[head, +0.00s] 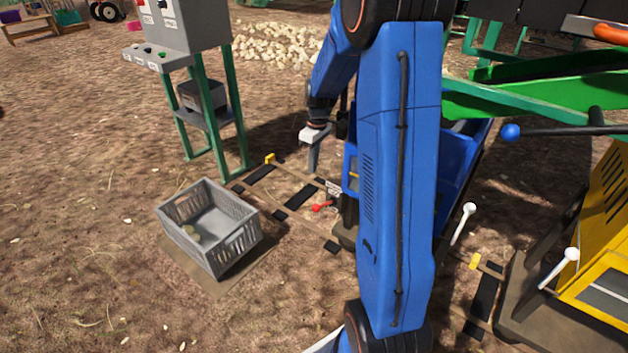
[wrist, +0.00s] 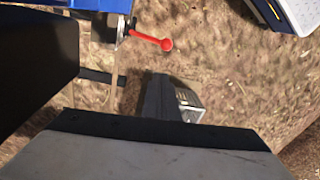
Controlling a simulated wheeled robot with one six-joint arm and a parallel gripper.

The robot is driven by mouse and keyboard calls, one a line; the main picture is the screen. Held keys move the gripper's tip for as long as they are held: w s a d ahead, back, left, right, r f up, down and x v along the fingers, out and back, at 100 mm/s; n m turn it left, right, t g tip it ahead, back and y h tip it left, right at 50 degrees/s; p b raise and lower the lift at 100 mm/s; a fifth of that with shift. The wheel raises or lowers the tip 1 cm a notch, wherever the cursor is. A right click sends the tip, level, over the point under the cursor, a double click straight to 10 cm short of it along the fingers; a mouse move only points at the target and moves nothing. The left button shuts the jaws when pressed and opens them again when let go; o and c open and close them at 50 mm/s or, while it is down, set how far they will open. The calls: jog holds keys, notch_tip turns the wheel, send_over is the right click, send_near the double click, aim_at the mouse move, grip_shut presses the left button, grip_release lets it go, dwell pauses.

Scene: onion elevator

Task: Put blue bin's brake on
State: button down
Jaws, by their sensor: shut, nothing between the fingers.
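The blue bin (head: 464,160) stands on rails, largely hidden behind my arm in the head view. A red brake lever (head: 322,207) sticks out low beside its base. In the wrist view the red lever (wrist: 150,40) extends to the right from a metal bracket under the bin's blue edge (wrist: 70,4), ending in a round knob. My gripper (head: 313,170) points down, shut and empty, above the ground near the lever. In the wrist view my gripper (wrist: 159,84) shows below the lever, with a visible gap between them.
A grey crate (head: 232,238) sits at the left on the ground. A control stand (head: 187,25) on green legs (head: 240,130) stands behind it. Rails (head: 290,205) run under the blue bin. A yellow machine (head: 600,230) and white-knobbed levers (head: 463,222) are at the right.

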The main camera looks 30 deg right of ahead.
jog(key=shift+s+a+f, duration=0.15)
jog(key=shift+s+f, duration=0.2)
jog(key=shift+f, duration=1.75)
jog(key=shift+s+a+f, duration=0.1)
jog(key=shift+s+f, duration=0.3)
jog(key=shift+f, duration=1.65)
jog(key=shift+s+a+f, duration=0.15)
jog(key=shift+s+f, duration=0.2)
jog(key=shift+f, duration=1.75)
